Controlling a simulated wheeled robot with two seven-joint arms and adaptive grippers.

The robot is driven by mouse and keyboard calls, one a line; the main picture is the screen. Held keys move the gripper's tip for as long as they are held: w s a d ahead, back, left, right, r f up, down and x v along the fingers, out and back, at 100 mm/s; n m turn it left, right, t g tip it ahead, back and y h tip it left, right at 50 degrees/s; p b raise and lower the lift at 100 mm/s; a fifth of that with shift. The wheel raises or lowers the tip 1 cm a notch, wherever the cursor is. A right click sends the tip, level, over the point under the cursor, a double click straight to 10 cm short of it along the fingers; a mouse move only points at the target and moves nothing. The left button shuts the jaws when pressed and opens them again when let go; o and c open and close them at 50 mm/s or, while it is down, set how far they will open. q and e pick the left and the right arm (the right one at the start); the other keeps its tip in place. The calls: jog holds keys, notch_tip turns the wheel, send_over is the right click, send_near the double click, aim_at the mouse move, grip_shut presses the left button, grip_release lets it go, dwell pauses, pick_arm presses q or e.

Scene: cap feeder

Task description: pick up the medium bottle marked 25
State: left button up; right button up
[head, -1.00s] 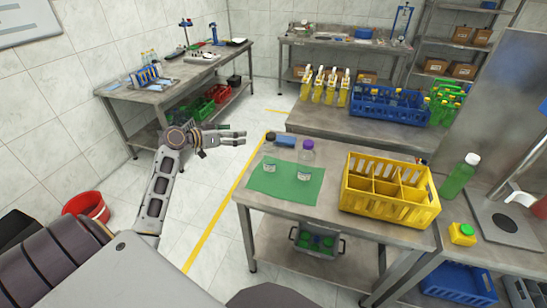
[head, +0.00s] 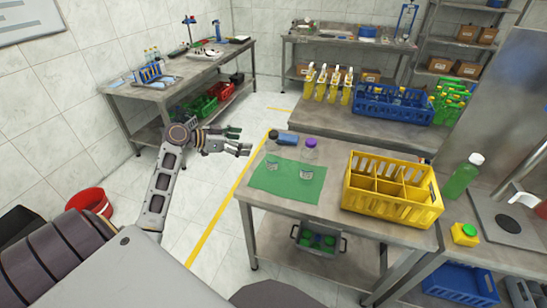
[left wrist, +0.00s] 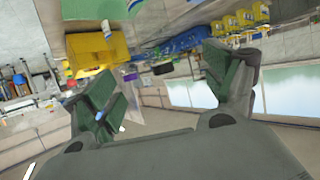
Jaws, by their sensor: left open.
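My right gripper is not seen.
A yellow divided crate (head: 392,205) stands right of the mat. A green bottle (head: 461,177) stands on the right bench. The floor between my left arm and the table is clear.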

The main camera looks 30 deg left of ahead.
aim_at(266, 142)
pick_arm(q)
jog(key=p+x, duration=0.1)
jog(key=x, duration=0.6)
jog(key=shift+w+d+f, duration=0.1)
jog(key=shift+w+d, duration=0.05)
jog(key=shift+w, duration=0.1)
jog(key=shift+w+d+f, duration=0.2)
jog(key=shift+w+d, duration=0.05)
jog(key=shift+w, duration=0.15)
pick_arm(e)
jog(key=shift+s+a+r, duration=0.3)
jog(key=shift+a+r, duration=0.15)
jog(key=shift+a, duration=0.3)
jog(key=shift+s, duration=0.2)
